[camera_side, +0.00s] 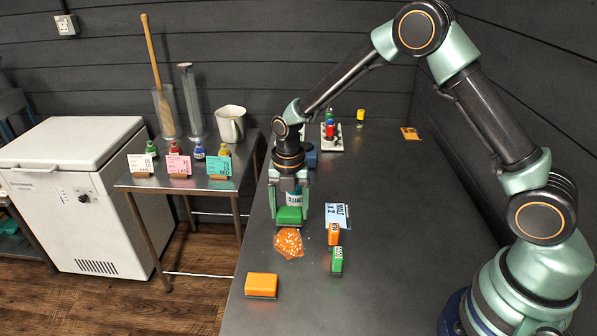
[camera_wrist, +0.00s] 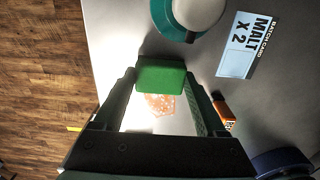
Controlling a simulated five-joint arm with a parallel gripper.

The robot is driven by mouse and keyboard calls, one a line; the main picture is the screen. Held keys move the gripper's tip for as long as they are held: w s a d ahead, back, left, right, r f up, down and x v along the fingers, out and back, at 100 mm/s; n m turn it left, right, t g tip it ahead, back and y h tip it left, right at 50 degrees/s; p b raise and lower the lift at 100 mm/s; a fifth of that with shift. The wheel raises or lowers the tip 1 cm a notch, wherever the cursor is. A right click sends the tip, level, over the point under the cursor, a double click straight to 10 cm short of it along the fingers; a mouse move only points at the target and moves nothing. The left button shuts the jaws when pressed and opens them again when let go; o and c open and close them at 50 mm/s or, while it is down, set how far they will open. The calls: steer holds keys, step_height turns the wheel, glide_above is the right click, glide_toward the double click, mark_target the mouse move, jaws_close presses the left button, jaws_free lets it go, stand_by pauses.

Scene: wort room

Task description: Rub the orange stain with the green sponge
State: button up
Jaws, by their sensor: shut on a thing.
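The green sponge (camera_side: 289,215) is held between the two fingers of my gripper (camera_side: 288,208), which is shut on it. The sponge also shows in the wrist view (camera_wrist: 162,76). The orange stain (camera_side: 289,243), an irregular speckled patch, lies on the dark worktop just in front of the sponge in the side view. In the wrist view the stain (camera_wrist: 160,104) shows between my fingers, partly hidden by the sponge. I cannot tell whether the sponge touches the worktop or its edge overlaps the stain.
A teal-and-white container (camera_wrist: 190,15) stands close behind the sponge. A MALT X 2 card (camera_side: 338,214), a small orange box (camera_side: 333,234) and a green box (camera_side: 337,260) lie to the right. An orange sponge (camera_side: 261,284) lies nearer the front. The right worktop is clear.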

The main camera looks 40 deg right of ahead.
mark_target(291, 258)
steer(key=shift+s+a+f, duration=0.55)
steer(key=shift+a+f, duration=0.05)
steer(key=shift+f, duration=0.15)
steer(key=shift+s+a, duration=3.2)
steer(key=shift+s, duration=0.05)
steer(key=shift+w+d, duration=3.75)
steer(key=shift+s+d, duration=0.4)
steer(key=shift+d, duration=0.15)
steer(key=shift+s+a, duration=3.45)
steer(key=shift+a, duration=0.2)
steer(key=shift+w+d, duration=3.5)
steer(key=shift+d, duration=0.05)
steer(key=shift+w+r, duration=0.1)
steer(key=shift+r, duration=4)
